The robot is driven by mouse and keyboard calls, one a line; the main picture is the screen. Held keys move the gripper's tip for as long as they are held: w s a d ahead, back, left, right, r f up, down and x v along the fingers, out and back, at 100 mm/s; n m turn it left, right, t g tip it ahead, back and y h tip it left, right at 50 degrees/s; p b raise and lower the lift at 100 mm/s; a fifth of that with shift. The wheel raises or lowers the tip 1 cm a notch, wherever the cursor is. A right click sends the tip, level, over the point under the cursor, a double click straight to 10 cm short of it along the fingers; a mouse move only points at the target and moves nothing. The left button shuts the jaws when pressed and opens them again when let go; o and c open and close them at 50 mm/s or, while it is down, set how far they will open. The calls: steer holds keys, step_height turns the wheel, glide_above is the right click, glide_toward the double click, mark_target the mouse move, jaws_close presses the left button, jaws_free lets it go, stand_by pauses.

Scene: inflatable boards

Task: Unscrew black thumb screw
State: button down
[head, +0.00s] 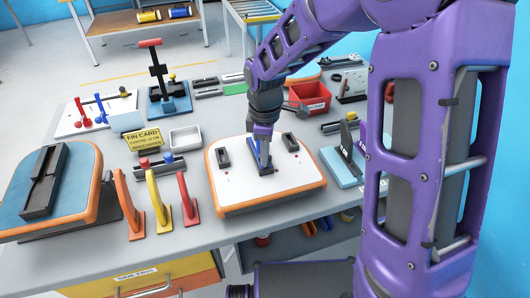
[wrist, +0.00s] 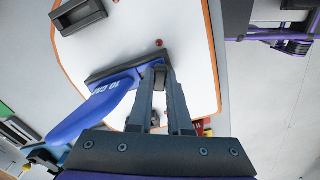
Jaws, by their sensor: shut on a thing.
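A white board (head: 263,192) with an orange edge lies on the grey table. A blue fin (head: 254,157) stands in a dark fin box (head: 261,169) at the board's middle. In the wrist view the blue fin (wrist: 98,108) carries white lettering and meets the dark fin box (wrist: 112,72). My gripper (head: 266,165) reaches down at the fin box. In the wrist view my gripper's fingertips (wrist: 161,74) are closed around a small dark piece at the end of the fin's base, apparently the black thumb screw. The fingers largely hide it.
Two small black side boxes (head: 223,158) flank the middle box, with small red pieces nearby. Orange, yellow and red fins (head: 159,207) stand to the left.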

steer(key=shift+s+f, duration=0.15)
steer(key=shift+n, duration=1.7)
steer(key=shift+d+n, duration=0.1)
steer(key=shift+n, duration=1.6)
steer(key=shift+f+n, duration=0.1)
steer(key=shift+n, duration=1.7)
steer(key=c, duration=0.8)
jaws_free()
steer(key=shift+c, duration=0.2)
steer(key=shift+o, duration=0.4)
